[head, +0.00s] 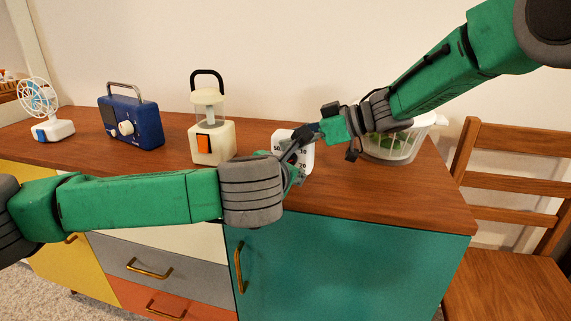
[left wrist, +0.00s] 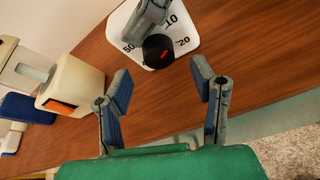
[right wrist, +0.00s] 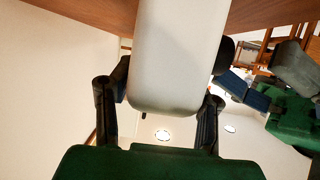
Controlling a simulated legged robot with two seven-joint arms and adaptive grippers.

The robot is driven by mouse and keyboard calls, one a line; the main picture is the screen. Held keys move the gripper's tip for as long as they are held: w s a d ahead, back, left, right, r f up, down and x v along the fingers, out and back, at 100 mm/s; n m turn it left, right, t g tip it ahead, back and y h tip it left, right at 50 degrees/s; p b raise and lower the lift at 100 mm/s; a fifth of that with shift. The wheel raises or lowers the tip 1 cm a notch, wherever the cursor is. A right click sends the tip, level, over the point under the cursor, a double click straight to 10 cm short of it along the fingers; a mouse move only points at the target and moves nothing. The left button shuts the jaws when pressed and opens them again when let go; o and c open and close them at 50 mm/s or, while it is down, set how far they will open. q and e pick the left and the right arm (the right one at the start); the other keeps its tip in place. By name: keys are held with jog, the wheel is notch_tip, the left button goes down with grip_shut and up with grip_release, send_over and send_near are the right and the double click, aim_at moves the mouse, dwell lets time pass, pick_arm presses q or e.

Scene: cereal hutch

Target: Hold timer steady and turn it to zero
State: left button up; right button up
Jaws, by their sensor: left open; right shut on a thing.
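The white timer (head: 306,158) stands on the wooden top, partly hidden behind my grippers in the head view.
A cream lantern (head: 211,140) stands left of the timer, with a blue radio (head: 132,124) and a white fan (head: 46,112) farther left. A wooden chair (head: 510,205) stands beside the cabinet.

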aim_at(288, 160)
pick_arm(q)
jog(key=shift+x, duration=1.8)
jog(key=c, duration=1.1)
jog(key=shift+c, duration=0.2)
